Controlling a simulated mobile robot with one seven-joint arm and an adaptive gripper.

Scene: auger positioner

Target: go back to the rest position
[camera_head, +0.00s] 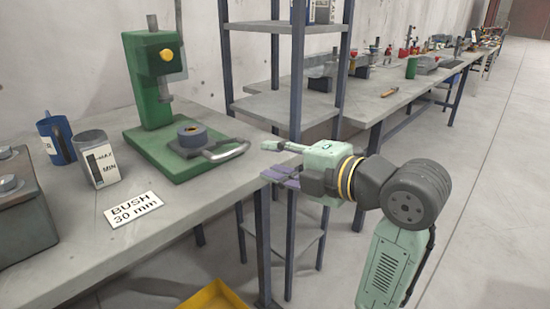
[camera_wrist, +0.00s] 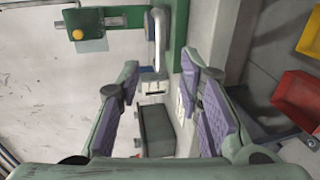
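My gripper (camera_head: 274,162) is just past the right edge of the near workbench (camera_head: 78,262), close to its corner, with its fingers pointing left toward the bench. In the wrist view my gripper (camera_wrist: 160,66) shows its two purple-padded fingers spread wide. Nothing is held between them. In the head view the fingers are right of the curved metal handle (camera_head: 226,151) of the green press (camera_head: 152,75) and apart from it. The rest position itself is not marked in either view.
A grey-blue ring (camera_head: 192,134) sits on the press base. A grey cup (camera_head: 97,160), a blue mug (camera_head: 56,142) and a "BUSH 30 mm" sign (camera_head: 134,209) are on the bench. A shelf rack (camera_head: 297,75) stands behind my gripper. The floor (camera_head: 490,215) at right is clear.

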